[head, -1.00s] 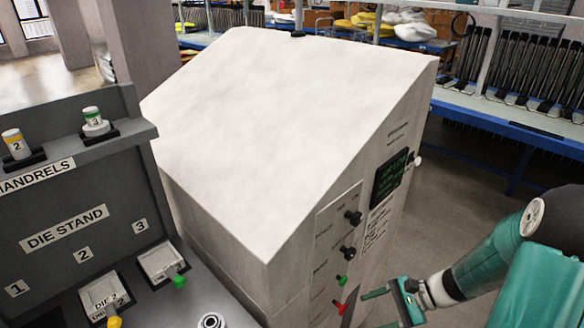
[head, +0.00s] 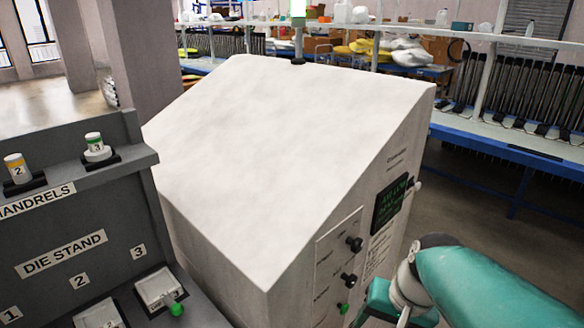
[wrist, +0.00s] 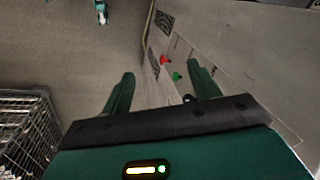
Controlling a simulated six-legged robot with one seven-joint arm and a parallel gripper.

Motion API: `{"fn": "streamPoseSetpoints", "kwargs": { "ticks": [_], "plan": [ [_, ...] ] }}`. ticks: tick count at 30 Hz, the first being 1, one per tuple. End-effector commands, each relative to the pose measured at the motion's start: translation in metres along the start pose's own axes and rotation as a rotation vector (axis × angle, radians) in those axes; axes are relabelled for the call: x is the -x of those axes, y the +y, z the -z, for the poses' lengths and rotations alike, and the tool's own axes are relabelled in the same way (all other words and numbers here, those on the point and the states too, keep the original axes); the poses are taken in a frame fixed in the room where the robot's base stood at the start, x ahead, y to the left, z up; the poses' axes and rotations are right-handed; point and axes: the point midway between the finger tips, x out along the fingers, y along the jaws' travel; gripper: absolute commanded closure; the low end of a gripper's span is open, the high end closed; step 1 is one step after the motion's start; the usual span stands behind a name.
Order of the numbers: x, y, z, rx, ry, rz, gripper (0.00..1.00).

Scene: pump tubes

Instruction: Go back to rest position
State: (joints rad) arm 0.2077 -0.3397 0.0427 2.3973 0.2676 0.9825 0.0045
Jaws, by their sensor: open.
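My gripper shows in the wrist view (wrist: 162,88) with its two green fingers apart and nothing between them. In the head view its teal body is at the lower right, in front of the control side of the white machine; the fingertips are not clear there. The white machine (head: 270,160) has a sloped top and a side panel with black knobs (head: 354,244), a green knob (head: 343,308) and a dark screen (head: 390,203). In the wrist view the red knob (wrist: 165,60) and green knob (wrist: 176,76) lie beyond and between the fingers.
The grey die stand (head: 75,215) is at the left, with mandrels 2 (head: 18,167) and 3 (head: 95,147) on its ledge. Blue-edged shelving (head: 510,150) is at the back right. A wire cage (wrist: 28,130) is at the left of the wrist view. Floor shows beside the machine.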

Motion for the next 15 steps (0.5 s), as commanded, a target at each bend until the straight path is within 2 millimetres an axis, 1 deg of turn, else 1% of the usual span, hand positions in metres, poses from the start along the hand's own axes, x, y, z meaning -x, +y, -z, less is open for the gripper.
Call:
{"fn": "streamPoseSetpoints", "kwargs": {
  "ticks": [1,9,12,15],
  "plan": [
    [0.01,-0.003,-0.005,0.045,0.043,-0.015,0.39],
    [0.053,-0.009,-0.025,0.249,0.25,-0.092,0.39],
    [0.065,-0.01,-0.031,0.303,0.313,-0.11,0.39],
    [0.072,-0.01,-0.035,0.338,0.352,-0.121,0.39]
  ]
}}
